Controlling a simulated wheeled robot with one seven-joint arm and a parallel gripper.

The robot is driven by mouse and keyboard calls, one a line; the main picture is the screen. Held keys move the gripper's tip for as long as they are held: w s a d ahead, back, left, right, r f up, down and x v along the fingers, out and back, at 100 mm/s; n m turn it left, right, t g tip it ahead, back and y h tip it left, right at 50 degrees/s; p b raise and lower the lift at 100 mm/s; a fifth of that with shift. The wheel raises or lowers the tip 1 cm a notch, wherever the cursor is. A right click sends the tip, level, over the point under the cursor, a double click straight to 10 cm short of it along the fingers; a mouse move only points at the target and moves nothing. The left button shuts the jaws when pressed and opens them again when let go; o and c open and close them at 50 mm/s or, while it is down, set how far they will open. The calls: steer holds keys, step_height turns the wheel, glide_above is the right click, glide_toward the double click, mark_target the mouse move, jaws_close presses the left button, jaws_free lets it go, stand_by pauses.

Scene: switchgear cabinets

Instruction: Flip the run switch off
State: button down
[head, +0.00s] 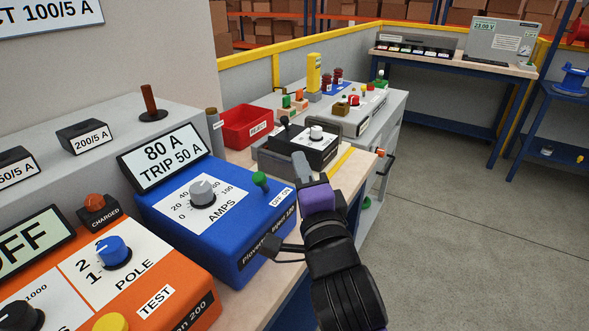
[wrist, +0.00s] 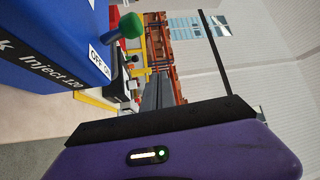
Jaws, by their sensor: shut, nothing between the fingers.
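The blue Inject 120 unit (head: 215,215) has a display reading 80 A TRIP 50 A (head: 171,155) and an AMPS dial (head: 202,193). A small green-capped toggle (head: 260,180) stands at its right end beside an OFF/ON label (head: 281,198). I take this toggle to be the run switch. In the head view its cap leans a little left of its base. It also shows at the upper left of the wrist view (wrist: 129,26). My gripper (head: 301,162) is shut and empty, to the right of the toggle and apart from it.
An orange unit (head: 150,290) with a blue POLE knob stands at the near left. Beyond the blue unit are a black device (head: 300,148) with a white knob and a red REJECT bin (head: 246,126). The floor to the right is clear.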

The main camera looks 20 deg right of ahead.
steer(key=s+a+f+b, duration=0.1)
steer(key=s+f+b, duration=0.1)
steer(key=s, duration=0.6)
steer(key=shift+a+f, duration=0.15)
steer(key=shift+f, duration=0.6)
steer(key=s+f+n+g+y+p, duration=0.1)
steer(key=s+f+n, duration=0.3)
steer(key=s, duration=0.7)
steer(key=s+d+f+n+g+y+p, duration=0.1)
steer(key=s+f+n+g+p, duration=0.1)
steer(key=s+f+n, duration=0.3)
steer(key=s+f+n+g+y+p, duration=0.1)
steer(key=s+f+n+p, duration=0.2)
steer(key=s+n, duration=0.6)
steer(key=s+f, duration=0.2)
steer(key=s, duration=0.5)
steer(key=shift+s+d+g, duration=0.3)
steer(key=shift+s, duration=0.1)
